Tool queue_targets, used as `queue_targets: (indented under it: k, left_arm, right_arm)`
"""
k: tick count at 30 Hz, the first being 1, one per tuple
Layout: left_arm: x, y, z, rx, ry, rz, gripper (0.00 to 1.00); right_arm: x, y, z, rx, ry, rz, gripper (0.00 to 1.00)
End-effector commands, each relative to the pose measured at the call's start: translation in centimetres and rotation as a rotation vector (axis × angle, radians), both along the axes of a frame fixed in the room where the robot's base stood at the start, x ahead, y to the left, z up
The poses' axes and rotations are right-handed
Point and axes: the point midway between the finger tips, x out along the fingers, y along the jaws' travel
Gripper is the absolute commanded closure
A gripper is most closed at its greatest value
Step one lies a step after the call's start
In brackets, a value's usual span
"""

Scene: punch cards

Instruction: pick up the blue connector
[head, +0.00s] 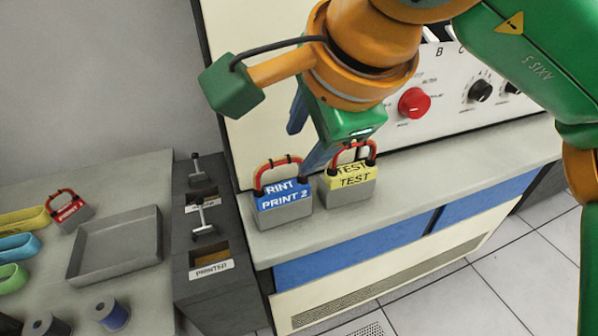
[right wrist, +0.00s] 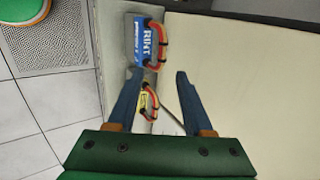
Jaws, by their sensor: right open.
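The blue connector (head: 283,203), marked PRINT 2, stands upright on the console ledge with a red looped handle on top. In the right wrist view the blue connector (right wrist: 139,48) lies beyond the fingertips, toward the left finger's side. My right gripper (head: 301,152) is open and empty, above and behind the blue and yellow connectors. In the right wrist view the gripper (right wrist: 158,74) has its two blue fingers apart with nothing held. One fingertip overlaps the handle area in the head view; contact cannot be told. My left gripper is not in view.
A yellow TEST connector (head: 350,186) stands close to the right of the blue one. The console panel (head: 260,125) rises behind. A red connector (head: 70,210) and an empty grey tray (head: 116,247) are on the left table. The ledge to the right is clear.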

Motion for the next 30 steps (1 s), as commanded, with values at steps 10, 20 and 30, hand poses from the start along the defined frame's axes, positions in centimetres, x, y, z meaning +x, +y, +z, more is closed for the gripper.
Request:
queue_targets:
  k: [10,20,30]
  left_arm:
    - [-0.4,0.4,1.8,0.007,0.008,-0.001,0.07]
    - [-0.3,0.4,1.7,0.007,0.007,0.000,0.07]
    - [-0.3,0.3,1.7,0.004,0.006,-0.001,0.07]
  right_arm:
    - [3.2,1.7,-4.4,-0.004,0.003,0.001,0.49]
    - [3.7,1.9,-5.4,0.000,0.000,0.001,0.60]
    - [3.7,1.9,-5.3,0.002,0.001,0.001,1.00]
